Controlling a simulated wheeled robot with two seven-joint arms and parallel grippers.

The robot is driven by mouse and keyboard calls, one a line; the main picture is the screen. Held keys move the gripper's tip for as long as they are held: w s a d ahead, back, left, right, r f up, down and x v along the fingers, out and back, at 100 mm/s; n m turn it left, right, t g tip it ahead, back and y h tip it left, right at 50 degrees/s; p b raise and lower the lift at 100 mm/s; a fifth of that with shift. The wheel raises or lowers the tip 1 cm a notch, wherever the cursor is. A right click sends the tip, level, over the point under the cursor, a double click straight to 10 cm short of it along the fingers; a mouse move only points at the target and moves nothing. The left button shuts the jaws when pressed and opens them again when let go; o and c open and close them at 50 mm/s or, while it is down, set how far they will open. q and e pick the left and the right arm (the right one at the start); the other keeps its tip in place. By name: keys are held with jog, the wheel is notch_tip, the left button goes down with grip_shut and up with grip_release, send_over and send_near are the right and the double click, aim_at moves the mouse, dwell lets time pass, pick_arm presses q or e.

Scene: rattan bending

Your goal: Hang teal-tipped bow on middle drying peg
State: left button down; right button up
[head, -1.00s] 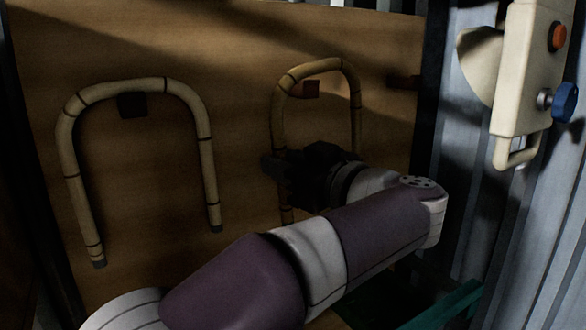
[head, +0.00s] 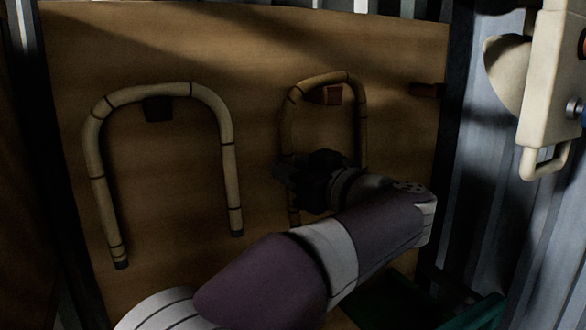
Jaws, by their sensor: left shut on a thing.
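A bent rattan bow (head: 288,120) is upright in front of the wooden board, its arch around and just above the reddish middle peg (head: 327,95). I cannot tell whether the arch touches the peg. My left gripper (head: 300,172) is shut on this bow's left leg below the peg. Another bow (head: 228,150) with dark grey tips hangs on the dark left peg (head: 158,108). My right gripper is not in view.
A cream control box (head: 550,90) with a handle stands at the right by corrugated metal. A green object (head: 470,312) is low at the right.

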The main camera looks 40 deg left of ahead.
pick_arm(q)
jog(key=c, duration=0.8)
grip_release()
jog(key=shift+d, duration=0.1)
jog(key=shift+c, duration=0.2)
